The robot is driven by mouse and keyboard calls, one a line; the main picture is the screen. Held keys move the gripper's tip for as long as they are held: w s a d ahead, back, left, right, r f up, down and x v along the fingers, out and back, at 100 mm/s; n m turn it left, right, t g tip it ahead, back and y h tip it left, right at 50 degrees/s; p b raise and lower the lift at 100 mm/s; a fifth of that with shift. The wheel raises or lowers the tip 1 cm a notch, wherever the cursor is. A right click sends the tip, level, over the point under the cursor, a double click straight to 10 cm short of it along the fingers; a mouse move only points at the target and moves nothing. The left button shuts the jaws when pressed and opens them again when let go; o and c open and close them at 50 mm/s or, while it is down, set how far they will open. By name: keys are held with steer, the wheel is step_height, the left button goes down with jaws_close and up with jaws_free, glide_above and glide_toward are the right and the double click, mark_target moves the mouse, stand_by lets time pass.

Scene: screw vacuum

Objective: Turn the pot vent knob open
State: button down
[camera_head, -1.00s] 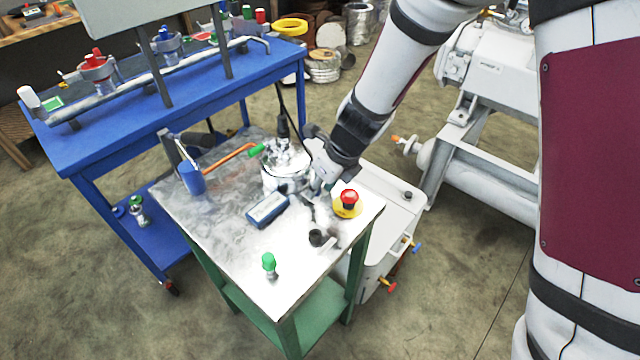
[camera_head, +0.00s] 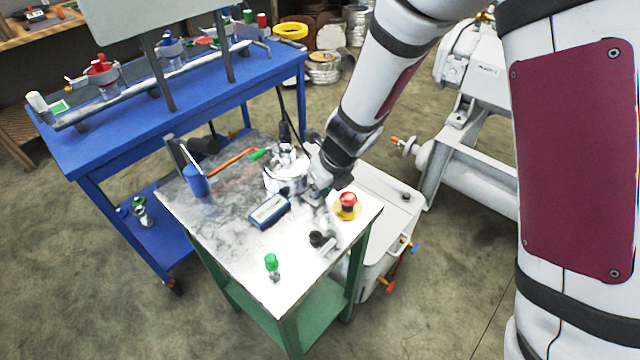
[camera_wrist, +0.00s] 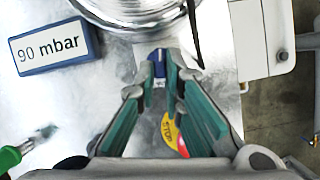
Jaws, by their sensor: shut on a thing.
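The pot (camera_head: 286,178) is a shiny metal vessel on the steel-topped cart, with fittings on its lid. Its curved side also shows at the top of the wrist view (camera_wrist: 125,12). My gripper (camera_head: 318,193) is low at the pot's right side. In the wrist view my gripper's fingers (camera_wrist: 160,68) come together on a small blue piece, which I take for the vent knob (camera_wrist: 158,57), just below the pot's rim. The fingertips hide part of it, and its turn angle cannot be read clearly. In the head view my wrist hides the knob.
A blue display reading 90 mbar (camera_wrist: 54,46) lies left of my gripper. A red stop button on a yellow base (camera_head: 347,204) stands close by at right. A green-handled valve (camera_head: 271,264) and a black knob (camera_head: 318,239) stand toward the cart's front.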

steer(key=m+p, duration=0.1)
steer(key=m+h+p, duration=0.1)
steer(key=m, duration=0.1)
steer(key=m+p, duration=0.1)
steer(key=shift+s+a+m+t+h+p, duration=0.3)
steer(key=shift+a+h+p, duration=0.05)
steer(key=shift+h, duration=0.05)
steer(key=m+p, duration=0.1)
steer(key=m+h+p, duration=0.1)
steer(key=m, duration=0.1)
steer(key=m+p, duration=0.1)
steer(key=shift+a+m+h, duration=0.3)
steer(key=m, duration=0.1)
steer(key=m+h, duration=0.1)
steer(key=m, duration=0.1)
steer(key=shift+w+a+f, duration=0.15)
steer(key=shift+w+a, duration=0.05)
steer(key=shift+a+m+g+h+b, duration=0.1)
steer(key=shift+m+g+h+b, duration=0.5)
steer(key=shift+m, duration=1)
steer(key=shift+w, duration=0.1)
steer(key=c, duration=1.7)
jaws_free()
steer(key=shift+t, duration=0.3)
